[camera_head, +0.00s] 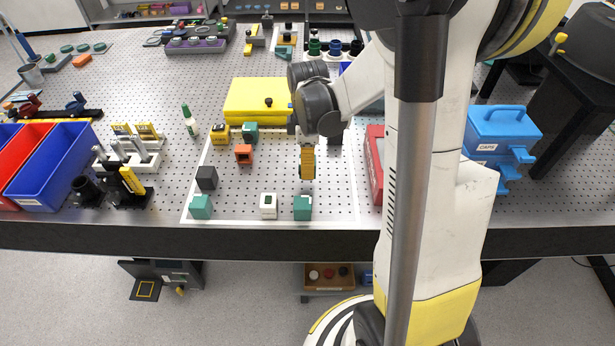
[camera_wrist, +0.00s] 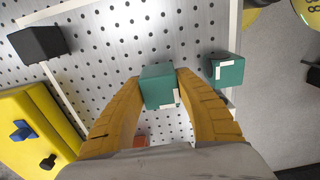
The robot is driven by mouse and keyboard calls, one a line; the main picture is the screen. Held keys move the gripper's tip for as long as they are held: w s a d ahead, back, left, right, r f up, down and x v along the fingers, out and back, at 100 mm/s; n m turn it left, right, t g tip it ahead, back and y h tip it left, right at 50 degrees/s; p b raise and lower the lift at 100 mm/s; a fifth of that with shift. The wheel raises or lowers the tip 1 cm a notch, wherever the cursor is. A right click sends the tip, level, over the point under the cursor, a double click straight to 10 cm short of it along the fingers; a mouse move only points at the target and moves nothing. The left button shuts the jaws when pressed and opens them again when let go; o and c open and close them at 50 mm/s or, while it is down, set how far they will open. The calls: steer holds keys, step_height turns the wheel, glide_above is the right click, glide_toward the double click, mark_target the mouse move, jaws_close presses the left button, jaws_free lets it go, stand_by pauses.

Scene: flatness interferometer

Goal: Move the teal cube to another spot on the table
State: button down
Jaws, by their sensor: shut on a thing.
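My gripper (camera_head: 307,176) is over the middle of the white-outlined area of the pegboard table, pointing down. In the wrist view its two yellow fingers (camera_wrist: 161,86) are shut on a teal cube (camera_wrist: 158,88) with white marks. In the head view the near finger hides this cube; whether it touches the table I cannot tell. A second teal cube (camera_head: 302,207) stands at the front edge of the outlined area; it also shows in the wrist view (camera_wrist: 226,70), right of the held cube. Other teal blocks stand at front left (camera_head: 200,207) and back left (camera_head: 250,132).
Nearby are a white cube (camera_head: 268,206), a dark cube (camera_head: 206,178), an orange block (camera_head: 243,154) and a black cube (camera_wrist: 38,45). A yellow case (camera_head: 258,98) lies behind left, a red box (camera_head: 376,160) to the right. The outlined area is bare between the orange block and white cube.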

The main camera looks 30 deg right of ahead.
mark_target(308, 183)
steer(key=shift+f+b, duration=0.75)
steer(key=shift+f, duration=1.15)
steer(key=shift+f, duration=0.1)
steer(key=shift+f, duration=0.15)
steer(key=c, duration=1)
jaws_free()
steer(key=shift+o, duration=0.2)
